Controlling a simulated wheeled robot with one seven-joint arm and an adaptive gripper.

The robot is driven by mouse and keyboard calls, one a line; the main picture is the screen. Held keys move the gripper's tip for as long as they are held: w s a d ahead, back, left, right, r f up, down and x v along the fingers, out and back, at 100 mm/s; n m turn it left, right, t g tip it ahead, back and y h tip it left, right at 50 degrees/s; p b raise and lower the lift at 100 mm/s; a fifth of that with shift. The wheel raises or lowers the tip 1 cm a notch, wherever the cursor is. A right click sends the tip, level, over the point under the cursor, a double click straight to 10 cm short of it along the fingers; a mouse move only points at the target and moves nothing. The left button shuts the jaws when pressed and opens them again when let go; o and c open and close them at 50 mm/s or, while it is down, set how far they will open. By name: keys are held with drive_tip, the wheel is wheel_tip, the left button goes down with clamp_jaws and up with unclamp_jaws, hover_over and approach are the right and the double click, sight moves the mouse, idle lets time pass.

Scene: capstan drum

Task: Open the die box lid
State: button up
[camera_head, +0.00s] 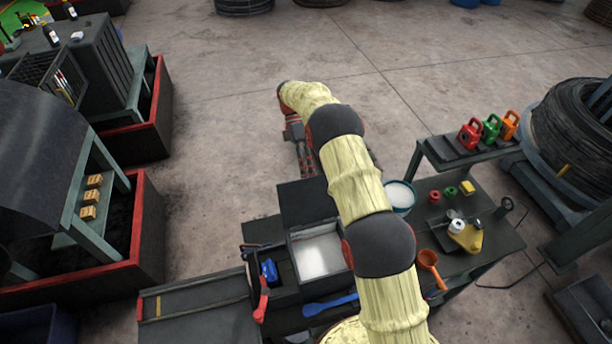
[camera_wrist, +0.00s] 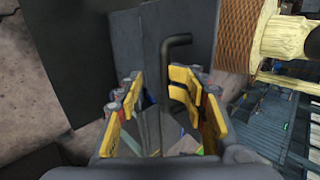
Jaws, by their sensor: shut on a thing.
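The die box (camera_head: 291,247) stands near the lower middle of the head view, with white material visible inside its open top. A dark flat panel (camera_head: 303,203), which looks like its lid, stands raised at the far side of the box. My gripper (camera_head: 301,146) is beyond that panel, partly hidden by my arm. In the wrist view, my gripper (camera_wrist: 158,112) has yellow-padded fingers around a dark bent rod (camera_wrist: 167,62), which runs down between them in front of a dark panel (camera_wrist: 140,45). The rod's lower end and its exact contact with the pads are unclear.
A blue scoop (camera_head: 330,304) and a red-handled tool (camera_head: 262,298) lie near the box. A right-hand bench (camera_head: 487,262) carries a white-filled bowl (camera_head: 400,195), an orange ladle (camera_head: 430,264) and small jars. Red-edged troughs (camera_head: 150,215) stand at left. Floor beyond the box is clear.

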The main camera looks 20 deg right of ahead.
wheel_tip(320, 180, up, 10)
drive_tip(key=shift+f, duration=0.2)
idle(0.3)
drive_tip(key=s+m+t+b, duration=0.8)
drive_tip(key=s+m+b, duration=0.3)
drive_tip(key=s+b, duration=0.8)
drive_tip(key=s+f+m+t+b, duration=0.6)
drive_tip(key=s+f+m+b, duration=0.1)
drive_tip(key=s+f+b, duration=0.7)
wheel_tip(320, 180, down, 3)
drive_tip(key=shift+s+r, duration=0.1)
drive_tip(key=shift+s, duration=0.15)
